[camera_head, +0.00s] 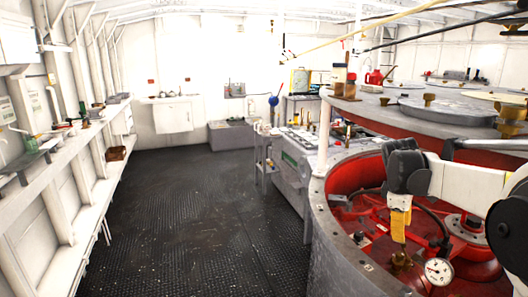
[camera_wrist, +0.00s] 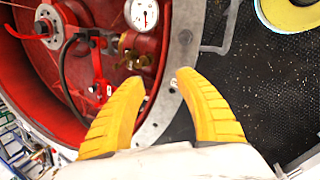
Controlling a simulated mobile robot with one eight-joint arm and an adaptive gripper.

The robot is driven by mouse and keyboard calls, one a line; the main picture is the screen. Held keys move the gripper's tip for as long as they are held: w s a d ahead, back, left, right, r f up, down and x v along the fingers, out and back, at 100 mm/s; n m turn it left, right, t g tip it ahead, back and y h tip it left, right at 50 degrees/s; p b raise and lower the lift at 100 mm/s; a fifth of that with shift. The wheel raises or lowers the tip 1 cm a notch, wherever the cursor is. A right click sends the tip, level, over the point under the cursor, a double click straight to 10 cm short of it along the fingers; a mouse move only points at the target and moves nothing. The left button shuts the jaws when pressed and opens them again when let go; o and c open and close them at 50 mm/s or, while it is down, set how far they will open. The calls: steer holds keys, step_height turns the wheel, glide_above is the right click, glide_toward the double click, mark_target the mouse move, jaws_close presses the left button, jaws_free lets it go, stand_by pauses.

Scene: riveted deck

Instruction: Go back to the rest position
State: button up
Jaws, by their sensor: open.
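My gripper (camera_head: 399,232) hangs at the right in the head view, fingers pointing down, over the edge area of a round red-lined well. In the wrist view its two yellow ribbed fingers (camera_wrist: 162,80) stand apart with nothing between them. The grey riveted rim (camera_wrist: 165,95) of the well lies behind the fingertips. A brass fitting (camera_wrist: 143,47) with a white gauge (camera_wrist: 144,13) is just beyond the fingertips. The gauge also shows below and right of the gripper in the head view (camera_head: 438,271). I cannot tell the exact gap to the fitting.
The red well (camera_head: 350,178) holds pipes and a hub (camera_head: 467,222). A raised grey deck (camera_head: 440,112) with brass knobs stands behind my arm. A long shelf (camera_head: 60,150) runs along the left wall. The dark floor (camera_head: 190,210) between is clear. A grey bench (camera_head: 290,150) stands mid-right.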

steer(key=s+a+r+m+t+y, duration=0.3)
steer(key=s+a+m, duration=0.4)
steer(key=s+a, duration=1.1)
steer(key=s+a+f+m+t, duration=0.2)
steer(key=s+f+m, duration=0.1)
steer(key=s, duration=0.6)
steer(key=shift+f+t, duration=0.3)
steer(key=shift+f, duration=0.55)
steer(key=shift+s, duration=0.1)
